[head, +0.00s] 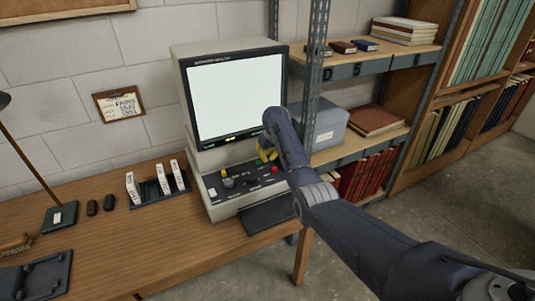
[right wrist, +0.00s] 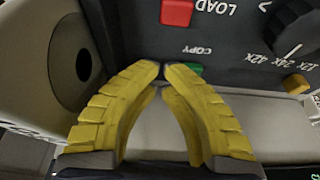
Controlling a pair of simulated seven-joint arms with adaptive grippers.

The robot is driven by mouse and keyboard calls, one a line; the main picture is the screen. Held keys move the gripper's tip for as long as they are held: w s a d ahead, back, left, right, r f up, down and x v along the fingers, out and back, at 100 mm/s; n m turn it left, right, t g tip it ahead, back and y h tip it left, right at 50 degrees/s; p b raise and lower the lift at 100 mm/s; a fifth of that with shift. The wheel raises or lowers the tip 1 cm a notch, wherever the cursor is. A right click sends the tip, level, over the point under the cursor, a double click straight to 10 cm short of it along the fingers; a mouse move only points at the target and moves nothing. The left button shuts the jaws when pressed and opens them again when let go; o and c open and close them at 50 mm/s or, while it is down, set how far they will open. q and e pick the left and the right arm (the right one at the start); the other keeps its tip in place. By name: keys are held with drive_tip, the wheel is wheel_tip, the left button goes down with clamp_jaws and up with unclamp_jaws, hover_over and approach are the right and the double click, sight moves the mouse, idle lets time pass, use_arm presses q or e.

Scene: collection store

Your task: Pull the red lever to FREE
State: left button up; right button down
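A microfilm-type reader (head: 207,115) with a lit white screen stands on the wooden table. A red piece (head: 275,170) shows on its sloping control panel. In the right wrist view a red block (right wrist: 177,11) sits at the top edge, beside the upside-down word LOAD; its upper part is cut off. No FREE marking is legible. My right gripper (right wrist: 162,73) has its yellow fingertips together, below the red block and apart from it, near a green button (right wrist: 193,68) marked COPY. In the head view the right gripper (head: 265,156) is over the panel, partly behind my forearm.
A black knob (right wrist: 287,28) and an orange piece (right wrist: 295,84) are at the right of the wrist view. A rack with white boxes (head: 160,190) stands left of the reader. A metal shelf post (head: 314,60) and a grey box (head: 330,128) are close behind my right arm.

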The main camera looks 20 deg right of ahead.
sight(270, 166)
drive_tip(key=shift+s+d, duration=0.15)
drive_tip(key=shift+s, duration=1.65)
